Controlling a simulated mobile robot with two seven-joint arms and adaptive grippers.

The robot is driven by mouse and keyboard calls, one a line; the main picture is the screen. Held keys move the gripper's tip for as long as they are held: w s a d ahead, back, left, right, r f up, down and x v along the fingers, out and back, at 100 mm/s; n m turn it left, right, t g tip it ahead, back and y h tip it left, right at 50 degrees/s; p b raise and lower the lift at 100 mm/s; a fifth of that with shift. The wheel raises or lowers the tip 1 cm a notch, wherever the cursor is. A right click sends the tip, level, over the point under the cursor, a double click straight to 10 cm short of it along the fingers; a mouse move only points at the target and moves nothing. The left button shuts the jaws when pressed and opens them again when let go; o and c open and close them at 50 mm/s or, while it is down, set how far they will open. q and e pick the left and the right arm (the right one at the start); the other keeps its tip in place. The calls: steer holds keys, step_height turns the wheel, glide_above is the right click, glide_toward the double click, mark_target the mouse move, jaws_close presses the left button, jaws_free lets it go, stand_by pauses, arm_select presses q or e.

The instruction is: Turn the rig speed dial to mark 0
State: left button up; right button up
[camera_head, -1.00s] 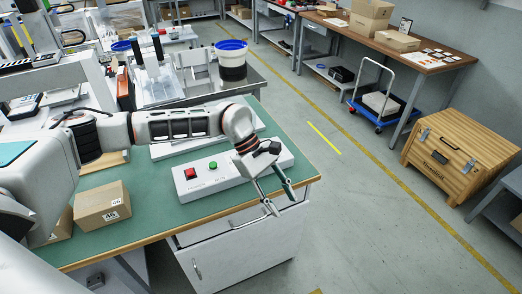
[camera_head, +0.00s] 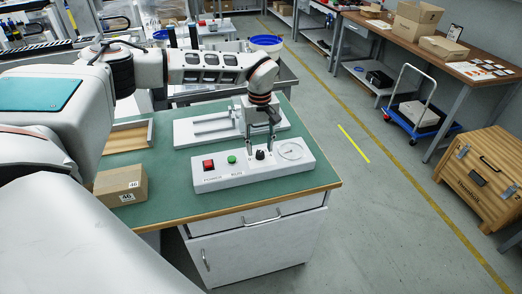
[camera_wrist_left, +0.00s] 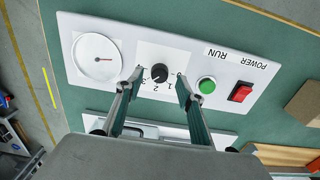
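The speed dial is a small black knob (camera_head: 260,155) on the sloping white control box (camera_head: 215,178). In the left wrist view the knob (camera_wrist_left: 159,72) sits on a white plate with printed number marks, seen upside down; which mark it points at is too small to tell. My left gripper (camera_head: 259,150) points down at the dial. Its fingers are open, one on each side of the knob, with visible gaps in the wrist view (camera_wrist_left: 159,82). The left finger covers part of the scale. My right gripper is not in view.
The box also carries a red POWER switch (camera_wrist_left: 240,92), a green RUN button (camera_wrist_left: 207,86) and a round gauge (camera_wrist_left: 97,56). A white rig (camera_head: 195,130) stands behind it. A cardboard box (camera_head: 121,186) is at the left on the green bench top (camera_head: 160,205).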

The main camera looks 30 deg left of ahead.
arm_select(q)
steer(key=shift+f, duration=1)
steer(key=shift+c, duration=0.5)
jaws_close()
